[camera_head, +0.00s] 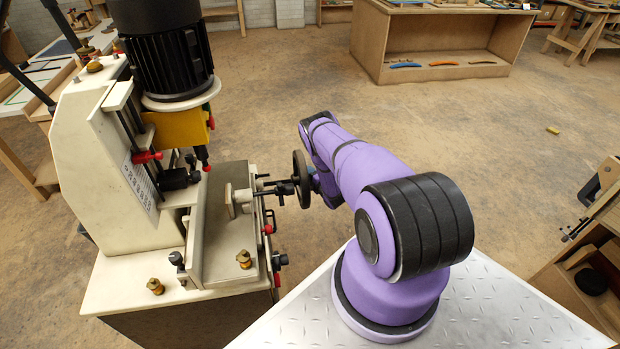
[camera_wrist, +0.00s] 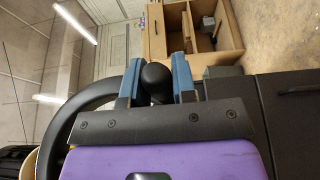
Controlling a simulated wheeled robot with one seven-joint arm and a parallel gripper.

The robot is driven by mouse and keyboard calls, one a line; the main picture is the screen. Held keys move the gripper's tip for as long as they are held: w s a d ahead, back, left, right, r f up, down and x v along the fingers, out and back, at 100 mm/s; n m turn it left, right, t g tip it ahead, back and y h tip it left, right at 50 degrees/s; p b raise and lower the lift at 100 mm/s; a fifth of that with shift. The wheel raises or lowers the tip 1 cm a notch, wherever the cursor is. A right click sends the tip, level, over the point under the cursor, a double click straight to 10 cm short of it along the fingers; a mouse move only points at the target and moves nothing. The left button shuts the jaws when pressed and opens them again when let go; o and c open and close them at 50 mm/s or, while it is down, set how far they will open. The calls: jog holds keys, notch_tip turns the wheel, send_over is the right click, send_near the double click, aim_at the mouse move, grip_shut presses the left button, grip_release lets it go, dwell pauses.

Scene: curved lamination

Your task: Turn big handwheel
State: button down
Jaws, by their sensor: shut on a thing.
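The big handwheel (camera_head: 301,180) is a dark wheel on a shaft at the right side of the cream machine (camera_head: 120,170) in the head view. In the wrist view its black rim (camera_wrist: 62,125) curves along the left, and its round black knob (camera_wrist: 156,78) sits between the fingers. My gripper (camera_wrist: 156,82) has two blue-padded fingers, one on each side of the knob, and is shut on it. In the head view my purple arm reaches to the wheel, and the fingers are hidden behind the arm and wheel.
A wooden bench (camera_head: 440,45) with coloured curved pieces stands at the back. Brass knobs (camera_head: 155,286) and red-tipped levers (camera_head: 267,229) stick out of the machine near the wheel. A wooden unit (camera_head: 590,260) stands at the right. The floor between is mostly clear.

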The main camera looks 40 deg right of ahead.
jog(key=shift+r, duration=0.2)
dwell(0.4)
jog(key=c, duration=0.9)
grip_release()
jog(key=shift+c, duration=0.2)
jog(key=shift+s, duration=0.1)
jog(key=s+a, duration=0.1)
jog(key=s, duration=0.9)
jog(key=shift+s+a, duration=0.35)
